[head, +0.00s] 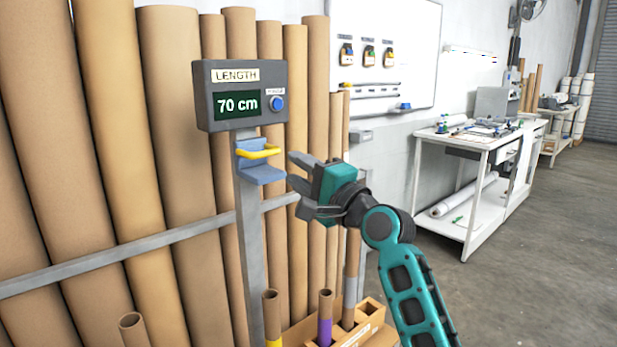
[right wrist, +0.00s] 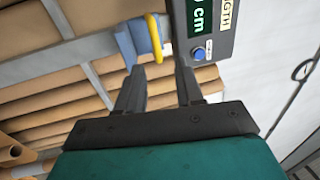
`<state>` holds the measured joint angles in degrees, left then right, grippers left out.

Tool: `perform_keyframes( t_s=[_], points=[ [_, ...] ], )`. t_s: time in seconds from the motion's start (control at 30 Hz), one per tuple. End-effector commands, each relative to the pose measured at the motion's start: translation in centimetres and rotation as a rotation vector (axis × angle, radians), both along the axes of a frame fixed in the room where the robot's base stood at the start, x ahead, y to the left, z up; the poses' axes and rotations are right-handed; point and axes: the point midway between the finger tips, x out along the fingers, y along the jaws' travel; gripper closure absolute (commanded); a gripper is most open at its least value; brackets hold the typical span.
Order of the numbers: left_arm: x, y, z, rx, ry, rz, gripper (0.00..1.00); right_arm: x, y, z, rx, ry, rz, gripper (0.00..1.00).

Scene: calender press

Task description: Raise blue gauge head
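The blue gauge head (head: 259,167) sits on a grey upright post (head: 250,250), just below a dark display box (head: 242,95) that reads "LENGTH" and "70 cm". A yellow handle (head: 262,152) sticks out from its front. The blue head (right wrist: 128,42) and the yellow handle (right wrist: 153,36) also show in the right wrist view, beyond the fingers. My right gripper (head: 296,184) is open and empty, just right of the gauge head and apart from it. Its two spread fingers show in the right wrist view (right wrist: 158,80). My left gripper is out of view.
Tall cardboard tubes (head: 180,120) lean behind the post, crossed by a grey rail (head: 130,256). A white workbench (head: 480,150) stands at the right. The floor (head: 545,250) there is clear.

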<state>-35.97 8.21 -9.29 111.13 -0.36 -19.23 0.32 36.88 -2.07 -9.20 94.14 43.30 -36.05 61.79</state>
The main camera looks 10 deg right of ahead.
Motion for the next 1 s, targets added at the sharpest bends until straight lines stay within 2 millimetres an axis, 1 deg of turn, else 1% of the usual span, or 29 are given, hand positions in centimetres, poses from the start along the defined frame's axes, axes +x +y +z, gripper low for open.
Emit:
perform_keyframes(
  t_s=[0.1,0.2,0.57,0.67,0.77,0.87,0.9,0.97,1.0],
  points=[
    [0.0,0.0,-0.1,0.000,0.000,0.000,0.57,-1.1,-0.8,-0.3,0.000,-0.001,0.000,0.63],
    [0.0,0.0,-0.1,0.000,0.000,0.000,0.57,-1.6,-1.1,-0.3,0.000,-0.001,0.001,0.63],
    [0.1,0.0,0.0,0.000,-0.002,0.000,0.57,-1.9,-1.2,-0.4,0.000,0.000,0.001,0.63],
    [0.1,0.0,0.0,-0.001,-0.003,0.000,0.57,-1.9,-1.4,-1.3,-0.016,0.004,-0.010,0.63],
    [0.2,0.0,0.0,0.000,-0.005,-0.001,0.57,-2.1,-2.1,-4.7,-0.087,0.014,-0.053,0.63],
    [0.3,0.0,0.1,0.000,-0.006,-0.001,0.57,-3.0,-3.4,-10.7,-0.232,0.031,-0.122,0.63],
    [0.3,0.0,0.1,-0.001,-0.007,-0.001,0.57,-3.8,-4.0,-13.5,-0.308,0.038,-0.149,0.63],
    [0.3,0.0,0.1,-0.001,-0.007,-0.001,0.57,-5.2,-5.0,-17.6,-0.433,0.045,-0.185,0.63],
    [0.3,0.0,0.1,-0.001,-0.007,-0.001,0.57,-6.4,-5.6,-20.3,-0.518,0.050,-0.202,0.63]
  ],
)
